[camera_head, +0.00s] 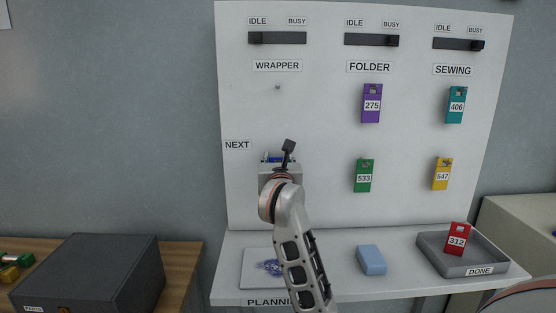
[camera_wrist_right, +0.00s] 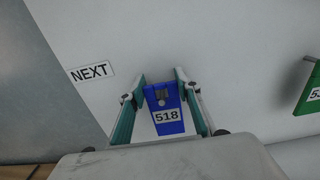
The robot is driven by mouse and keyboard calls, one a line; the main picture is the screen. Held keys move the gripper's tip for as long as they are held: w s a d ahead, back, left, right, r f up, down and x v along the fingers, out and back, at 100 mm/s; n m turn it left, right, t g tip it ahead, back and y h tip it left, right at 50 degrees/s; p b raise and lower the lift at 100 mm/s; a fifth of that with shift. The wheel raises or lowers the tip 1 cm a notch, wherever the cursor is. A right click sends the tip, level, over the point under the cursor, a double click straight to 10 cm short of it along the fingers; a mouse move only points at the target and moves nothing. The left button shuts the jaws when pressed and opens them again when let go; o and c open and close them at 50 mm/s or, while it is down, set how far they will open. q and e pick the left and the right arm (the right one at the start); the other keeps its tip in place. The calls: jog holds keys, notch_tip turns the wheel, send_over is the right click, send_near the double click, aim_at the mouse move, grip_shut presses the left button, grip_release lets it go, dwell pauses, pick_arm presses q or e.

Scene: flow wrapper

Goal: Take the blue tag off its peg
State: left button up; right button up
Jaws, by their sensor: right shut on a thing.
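The blue tag (camera_wrist_right: 166,116), labelled 518, shows in the right wrist view between the two fingers of my right gripper (camera_wrist_right: 161,92). The fingers are closed on its sides. A grey peg end shows at the hole near the tag's top, so the tag is at its peg in the NEXT row under WRAPPER. In the head view my right gripper (camera_head: 279,158) hides most of the tag, and only a blue sliver shows. My left gripper is not in view.
Purple (camera_head: 371,103), teal (camera_head: 456,105), green (camera_head: 364,176) and yellow (camera_head: 441,174) tags hang to the right on the white board (camera_head: 320,130). A red tag (camera_head: 457,239) is in the grey DONE tray (camera_head: 431,256). A blue block (camera_head: 371,259) lies on the shelf. The upper WRAPPER peg (camera_head: 277,87) is bare.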

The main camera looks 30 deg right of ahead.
jog(key=shift+p+v, duration=0.75)
jog(key=shift+v, duration=2.15)
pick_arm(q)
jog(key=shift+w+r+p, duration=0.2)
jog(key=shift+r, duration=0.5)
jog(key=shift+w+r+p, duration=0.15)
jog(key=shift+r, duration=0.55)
pick_arm(e)
jog(key=shift+v, duration=1.6)
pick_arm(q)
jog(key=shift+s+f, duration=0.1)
